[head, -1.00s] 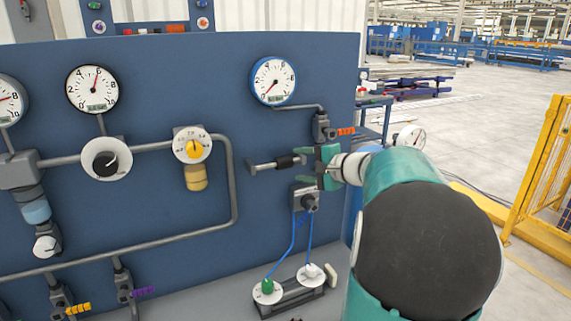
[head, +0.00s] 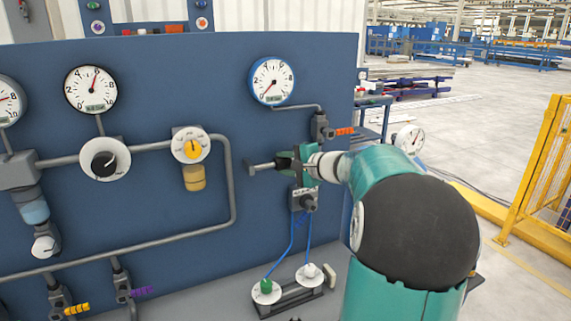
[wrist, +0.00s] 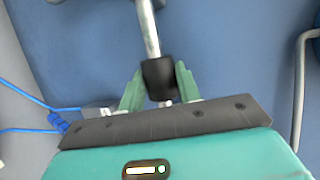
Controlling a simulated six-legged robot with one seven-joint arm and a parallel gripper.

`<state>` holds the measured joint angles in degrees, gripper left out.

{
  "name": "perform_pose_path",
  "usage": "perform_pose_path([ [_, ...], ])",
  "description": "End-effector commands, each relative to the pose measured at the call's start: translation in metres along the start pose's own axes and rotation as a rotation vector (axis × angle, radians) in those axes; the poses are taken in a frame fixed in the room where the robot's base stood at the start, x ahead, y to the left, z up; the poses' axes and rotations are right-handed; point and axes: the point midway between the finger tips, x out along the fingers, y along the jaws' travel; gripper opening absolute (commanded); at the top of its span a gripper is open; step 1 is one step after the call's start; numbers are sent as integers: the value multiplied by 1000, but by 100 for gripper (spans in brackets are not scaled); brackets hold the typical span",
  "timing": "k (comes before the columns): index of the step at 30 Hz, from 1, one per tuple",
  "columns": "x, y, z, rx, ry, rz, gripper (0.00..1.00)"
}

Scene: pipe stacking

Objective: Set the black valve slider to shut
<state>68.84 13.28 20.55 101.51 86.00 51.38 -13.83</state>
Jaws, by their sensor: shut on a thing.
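The black valve slider (wrist: 158,77) is a short dark sleeve on a grey metal rod (wrist: 147,30) in the wrist view. In the head view the rod (head: 262,167) sticks out to the left of the valve on the blue panel, ending in a crossbar. My gripper (head: 290,160) is at the rod, and its green fingers mostly hide the slider there. In the wrist view my gripper (wrist: 158,70) has one finger on each side of the slider and is shut on it.
A gauge (head: 271,81) is above the valve, and an orange handle (head: 344,132) is to its right. Below are a grey valve block (head: 305,201) and two blue hoses to green and white knobs. A pipe (head: 233,185) runs to the left.

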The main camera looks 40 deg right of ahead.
Motion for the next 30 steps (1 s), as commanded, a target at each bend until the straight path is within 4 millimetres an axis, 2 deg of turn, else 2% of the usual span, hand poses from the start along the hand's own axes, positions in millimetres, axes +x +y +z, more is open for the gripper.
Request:
perform_pose_path([
  [5,3,0,6,0,-2,1,0],
  [12,15,0,37,-1,-6,0,0],
  [20,16,0,40,0,-9,1,0],
  [21,16,0,40,0,-9,1,39],
  [23,16,0,40,0,-9,0,51],
  [24,16,0,39,0,-8,0,55],
  [30,15,0,37,0,-3,0,55],
])
